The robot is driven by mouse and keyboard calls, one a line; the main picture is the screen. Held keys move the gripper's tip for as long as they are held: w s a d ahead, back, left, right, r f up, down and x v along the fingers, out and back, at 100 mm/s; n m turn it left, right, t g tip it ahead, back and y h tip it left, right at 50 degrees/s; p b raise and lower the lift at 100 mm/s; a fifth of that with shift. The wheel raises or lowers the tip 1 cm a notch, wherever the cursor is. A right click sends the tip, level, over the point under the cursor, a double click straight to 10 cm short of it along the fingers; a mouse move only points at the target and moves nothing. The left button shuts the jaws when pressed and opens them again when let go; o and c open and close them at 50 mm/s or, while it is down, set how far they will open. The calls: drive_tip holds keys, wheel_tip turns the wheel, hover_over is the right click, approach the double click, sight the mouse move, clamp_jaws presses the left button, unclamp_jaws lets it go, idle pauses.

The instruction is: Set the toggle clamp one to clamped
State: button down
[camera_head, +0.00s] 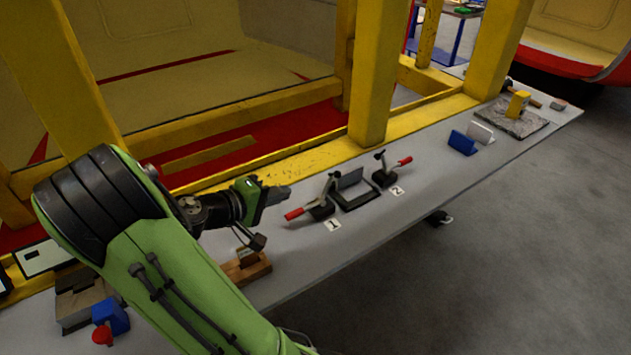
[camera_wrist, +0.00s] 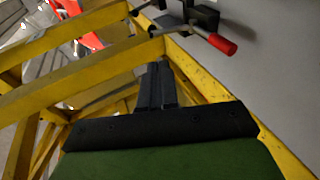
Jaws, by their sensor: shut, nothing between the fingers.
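Toggle clamp one (camera_head: 318,205) stands on the grey bench behind the label "1" (camera_head: 332,225). Its red-tipped handle points left and slightly down in the head view. In the wrist view, a clamp with a red handle tip (camera_wrist: 222,44) shows at the upper right, most likely clamp one. My gripper (camera_head: 284,191) is shut and empty, just left of clamp one and apart from it. Its closed fingers also show in the wrist view (camera_wrist: 157,78), below and left of the red tip. Toggle clamp two (camera_head: 385,172) stands to the right, its red handle pointing up and right.
A dark fixture (camera_head: 355,190) sits between the two clamps. Yellow posts (camera_head: 378,75) rise behind the bench. A wooden block (camera_head: 247,268) lies near my forearm. A blue holder (camera_head: 462,143) and a grey plate (camera_head: 512,122) are farther right. The bench front by the labels is clear.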

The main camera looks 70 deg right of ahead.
sight(329, 181)
drive_tip(key=b+x, duration=0.1)
drive_tip(key=x, duration=1.2)
drive_tip(key=shift+s+d, duration=0.2)
drive_tip(key=shift+d, duration=0.1)
